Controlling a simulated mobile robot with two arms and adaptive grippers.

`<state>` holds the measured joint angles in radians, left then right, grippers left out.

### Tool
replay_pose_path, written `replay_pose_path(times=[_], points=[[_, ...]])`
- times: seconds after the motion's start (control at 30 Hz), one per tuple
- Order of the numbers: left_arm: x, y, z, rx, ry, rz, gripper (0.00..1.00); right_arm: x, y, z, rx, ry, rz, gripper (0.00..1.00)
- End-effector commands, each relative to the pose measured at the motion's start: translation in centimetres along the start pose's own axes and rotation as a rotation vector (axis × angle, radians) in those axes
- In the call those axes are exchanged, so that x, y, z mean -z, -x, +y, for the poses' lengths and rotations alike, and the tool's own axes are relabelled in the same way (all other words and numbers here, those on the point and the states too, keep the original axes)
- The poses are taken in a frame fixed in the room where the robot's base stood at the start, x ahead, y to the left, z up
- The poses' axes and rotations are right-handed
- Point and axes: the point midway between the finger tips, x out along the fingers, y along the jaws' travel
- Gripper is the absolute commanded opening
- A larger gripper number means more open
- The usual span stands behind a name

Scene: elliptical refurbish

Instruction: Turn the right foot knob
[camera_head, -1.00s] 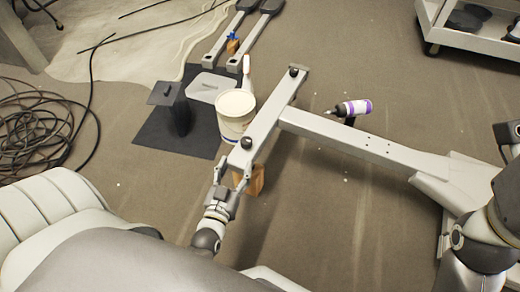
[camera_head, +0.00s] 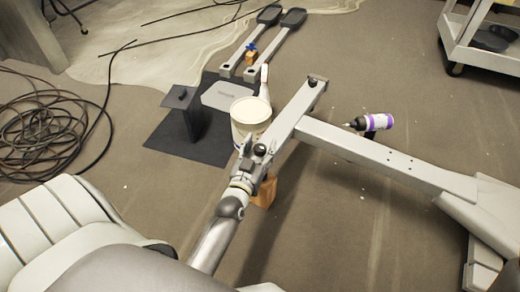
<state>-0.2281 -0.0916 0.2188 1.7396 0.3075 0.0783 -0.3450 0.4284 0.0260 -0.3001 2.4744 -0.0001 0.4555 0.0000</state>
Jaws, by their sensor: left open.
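The elliptical's grey frame has a crossbar (camera_head: 290,114) lying across the floor. A dark round foot knob (camera_head: 260,150) sits at its near end. A second dark knob (camera_head: 313,80) sits at its far end. I cannot tell from the picture which one the task calls the right knob. My left gripper (camera_head: 253,158) is open at the near end of the crossbar, with its fingers around or close beside the near knob. Contact cannot be made out, and the gripper partly hides the bar's end. My right gripper is not in view.
A white bucket (camera_head: 249,112) stands just left of the crossbar. A wooden block (camera_head: 264,190) is under the near end. Coiled cable (camera_head: 40,140) lies left; a cart (camera_head: 485,45) stands upper right.

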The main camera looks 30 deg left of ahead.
Motion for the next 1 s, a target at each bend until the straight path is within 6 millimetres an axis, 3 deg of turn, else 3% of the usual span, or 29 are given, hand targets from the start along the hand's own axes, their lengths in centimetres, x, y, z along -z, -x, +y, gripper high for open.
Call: replay_pose_path(times=[0.2,0.57,1.0], points=[[0.03,-0.03,0.0,0.0,0.0,0.0,0.56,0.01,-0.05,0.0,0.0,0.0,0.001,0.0],[0.03,-0.01,0.01,0.0,0.0,0.0,0.09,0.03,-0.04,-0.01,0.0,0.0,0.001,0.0],[0.09,-0.02,-0.06,-0.078,-0.007,0.0,0.09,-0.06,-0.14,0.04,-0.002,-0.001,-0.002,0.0]])
